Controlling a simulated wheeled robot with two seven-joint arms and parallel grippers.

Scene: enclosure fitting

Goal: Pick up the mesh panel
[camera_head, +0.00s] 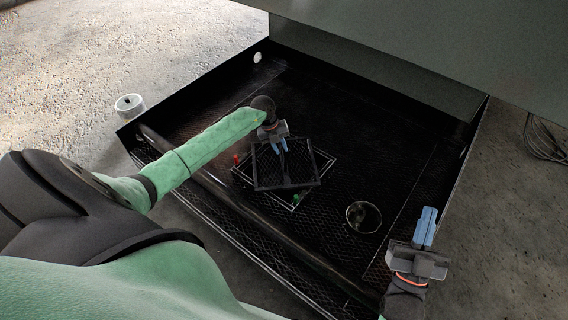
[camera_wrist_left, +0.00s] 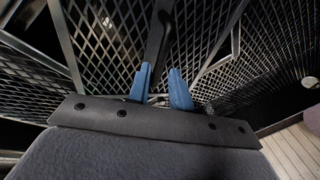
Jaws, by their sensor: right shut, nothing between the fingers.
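The mesh panel (camera_head: 272,172) is a dark square framed mesh with a black upright bar. In the head view it sits over a light-edged square outline (camera_head: 328,160) in the dark enclosure, turned relative to that outline. My left gripper (camera_head: 283,145) is above the panel. Mesh fills the view behind. My right gripper (camera_head: 425,228) is shut and empty at the enclosure's right front edge, well away from the panel.
A red piece (camera_head: 236,159) and a green piece (camera_head: 296,198) are beside the outline. A round ring or opening (camera_head: 363,216) is to the right. A long bar (camera_head: 215,188) crosses the front. A grey-green housing (camera_head: 440,40) overhangs the back. A white roll (camera_head: 129,103) stands outside left.

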